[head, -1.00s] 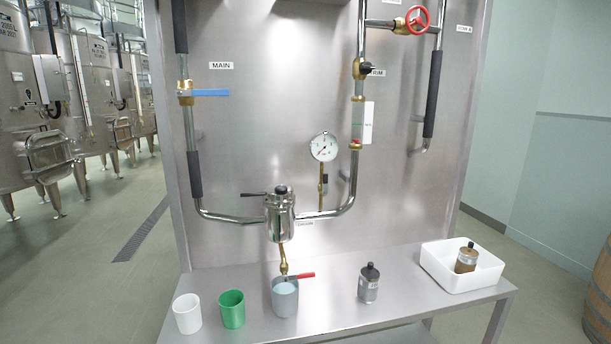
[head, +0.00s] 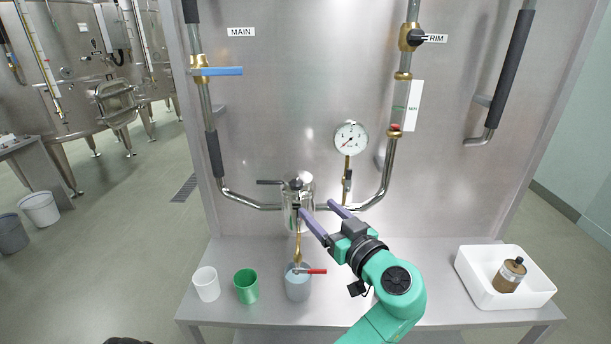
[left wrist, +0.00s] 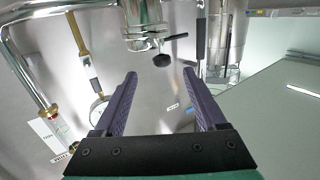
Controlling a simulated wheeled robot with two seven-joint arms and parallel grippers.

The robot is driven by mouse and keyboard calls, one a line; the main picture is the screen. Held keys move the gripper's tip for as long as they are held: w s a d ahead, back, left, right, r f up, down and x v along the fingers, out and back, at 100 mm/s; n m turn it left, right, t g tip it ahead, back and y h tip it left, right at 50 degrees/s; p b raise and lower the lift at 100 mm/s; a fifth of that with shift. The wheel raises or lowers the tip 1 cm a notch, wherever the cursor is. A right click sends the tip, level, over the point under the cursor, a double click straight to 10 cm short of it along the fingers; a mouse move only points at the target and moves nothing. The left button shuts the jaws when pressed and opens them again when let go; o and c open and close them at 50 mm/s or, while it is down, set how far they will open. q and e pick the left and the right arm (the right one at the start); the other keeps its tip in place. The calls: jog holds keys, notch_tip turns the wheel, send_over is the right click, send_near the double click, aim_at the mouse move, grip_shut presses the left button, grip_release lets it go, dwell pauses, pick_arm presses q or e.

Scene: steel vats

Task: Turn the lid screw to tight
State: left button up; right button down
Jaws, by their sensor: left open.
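The lid screw (head: 296,184) is a black knob on top of the steel strainer pot (head: 306,188), with a dark bar handle (head: 270,182) pointing left. In the left wrist view, which looks upside down, the screw's black knob (left wrist: 163,60) shows beyond and between the fingertips, apart from them. My left gripper (head: 319,206) is open and empty, its purple fingers reaching toward the pot from the front right. It also shows open in the left wrist view (left wrist: 160,74). How near the fingertips are to the pot is hard to tell. My right gripper is out of view.
A white cup (head: 206,285), a green cup (head: 246,287) and a grey cup (head: 297,288) stand on the steel bench, the grey one under the red-handled drain (head: 312,271). Pipes and a gauge (head: 351,138) surround the pot.

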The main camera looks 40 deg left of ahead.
aim_at(293, 180)
pick_arm(q)
jog(key=p+x, duration=0.2)
jog(key=x, duration=0.2)
jog(key=r+p+x, duration=0.1)
jog(key=p+x, duration=0.1)
jog(key=x, duration=0.3)
jog(key=p+x, duration=0.3)
jog(key=x, duration=0.2)
jog(key=shift+r, duration=0.3)
jog(key=shift+a+f, duration=0.1)
jog(key=shift+a, duration=0.1)
grip_shut()
